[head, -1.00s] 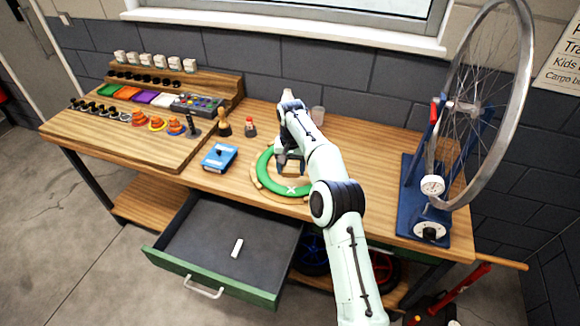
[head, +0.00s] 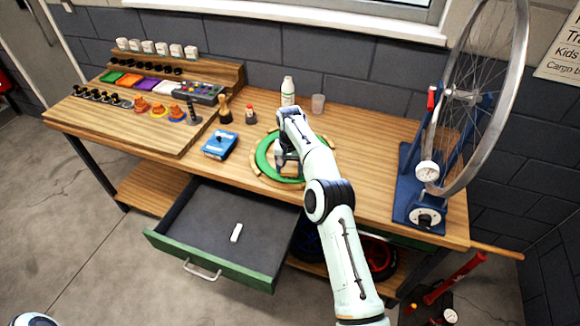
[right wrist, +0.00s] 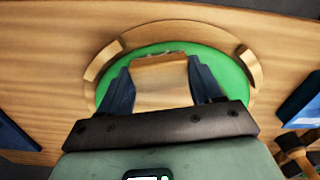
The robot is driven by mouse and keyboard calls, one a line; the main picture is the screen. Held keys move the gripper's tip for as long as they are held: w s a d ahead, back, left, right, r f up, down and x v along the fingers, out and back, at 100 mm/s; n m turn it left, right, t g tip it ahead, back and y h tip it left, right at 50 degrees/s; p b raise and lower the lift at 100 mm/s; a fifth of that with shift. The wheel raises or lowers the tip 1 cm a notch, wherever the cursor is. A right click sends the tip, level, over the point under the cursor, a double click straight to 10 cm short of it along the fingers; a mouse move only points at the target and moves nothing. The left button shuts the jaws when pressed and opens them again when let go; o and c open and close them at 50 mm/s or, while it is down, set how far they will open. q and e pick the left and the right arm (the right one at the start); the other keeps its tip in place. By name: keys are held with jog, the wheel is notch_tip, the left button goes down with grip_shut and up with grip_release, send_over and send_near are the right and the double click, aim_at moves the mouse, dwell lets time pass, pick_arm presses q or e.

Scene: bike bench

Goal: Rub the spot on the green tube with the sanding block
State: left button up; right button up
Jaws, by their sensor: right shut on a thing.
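The green tube (head: 262,158) lies as a ring in a round wooden holder on the bench. The white cross mark on the tube is not visible now; the gripper and block cover that part. My left gripper is out of view.
A blue box (head: 220,145) stands left of the ring. A white bottle (head: 288,92) and a clear cup (head: 318,103) stand behind it. The wheel stand (head: 408,195) is at the right. An open drawer (head: 228,235) holds a white piece (head: 236,232).

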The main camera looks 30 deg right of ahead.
jog(key=shift+f, duration=0.35)
dwell(0.4)
jog(key=shift+s+d, duration=0.5)
jog(key=shift+d, duration=0.05)
jog(key=shift+w+a, duration=0.1)
jog(key=shift+w, duration=0.05)
jog(key=shift+w+a, duration=0.75)
jog(key=shift+a, duration=0.35)
jog(key=shift+s+d+f, duration=0.1)
jog(key=shift+d, duration=0.05)
